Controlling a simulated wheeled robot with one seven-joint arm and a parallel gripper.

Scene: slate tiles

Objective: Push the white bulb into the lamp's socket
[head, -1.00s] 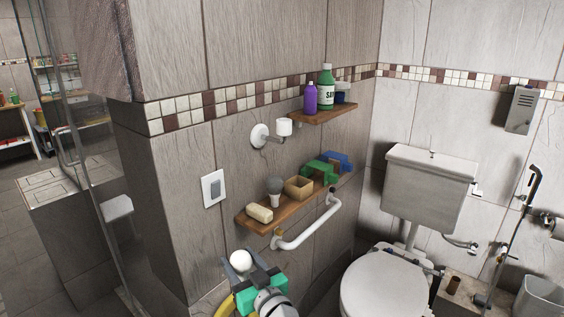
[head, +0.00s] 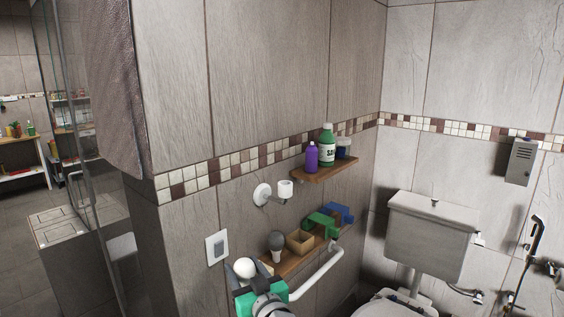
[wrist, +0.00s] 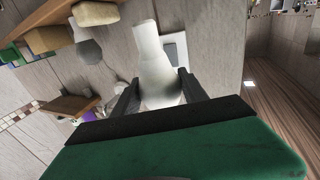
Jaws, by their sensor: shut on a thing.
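The white bulb (head: 245,267) is held in my gripper (head: 250,276), low in the head view. The wrist view shows the bulb (wrist: 153,55) upright between the two dark fingers of my gripper (wrist: 157,92), which are shut on it. The inside of the socket is hidden.
An upper shelf (head: 325,172) to the right holds bottles. A white rail (head: 318,273) runs in front of the lower shelf.

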